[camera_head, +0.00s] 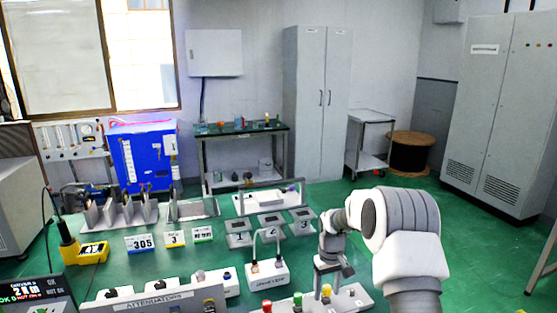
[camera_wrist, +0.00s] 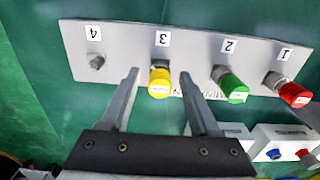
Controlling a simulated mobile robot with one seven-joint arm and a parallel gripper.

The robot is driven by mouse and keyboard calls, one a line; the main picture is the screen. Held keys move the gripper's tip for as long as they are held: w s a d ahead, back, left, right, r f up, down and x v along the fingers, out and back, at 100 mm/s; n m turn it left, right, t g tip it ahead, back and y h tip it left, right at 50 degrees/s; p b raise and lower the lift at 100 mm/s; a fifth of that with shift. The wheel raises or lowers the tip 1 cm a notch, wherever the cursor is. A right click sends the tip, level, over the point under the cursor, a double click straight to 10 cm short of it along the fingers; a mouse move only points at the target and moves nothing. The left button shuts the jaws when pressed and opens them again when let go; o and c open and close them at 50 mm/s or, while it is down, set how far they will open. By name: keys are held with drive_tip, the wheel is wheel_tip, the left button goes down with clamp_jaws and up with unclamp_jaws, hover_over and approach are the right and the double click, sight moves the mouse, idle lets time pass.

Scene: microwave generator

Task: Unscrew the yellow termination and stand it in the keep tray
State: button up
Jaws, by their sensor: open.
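The yellow termination (camera_wrist: 159,84) is on the connector at position 3 of a grey panel (camera_wrist: 120,50) in the wrist view. It also shows at the bottom of the head view (camera_head: 326,291). My gripper (camera_wrist: 159,75) is open, with one finger on each side of the yellow termination and a visible gap on both sides. Whether its fingers are at the termination's height is hard to tell. In the head view, a grey tray (camera_head: 195,211) lies beside a slotted rack; I cannot tell whether it is the keep tray.
A green termination (camera_wrist: 232,86) is close right of my gripper, with a red one (camera_wrist: 287,91) beyond. Position 4 has a bare connector (camera_wrist: 97,62). White boxes (camera_wrist: 283,140) stand nearby. Numbered pads (camera_head: 271,225) and a handled white box (camera_head: 266,274) lie beyond the panel.

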sight(327, 287)
idle(0.4)
clamp_jaws()
idle(1.2)
drive_tip(key=shift+r, duration=0.2)
drive_tip(key=shift+r+p, duration=1.75)
drive_tip(key=shift+r, duration=1.1)
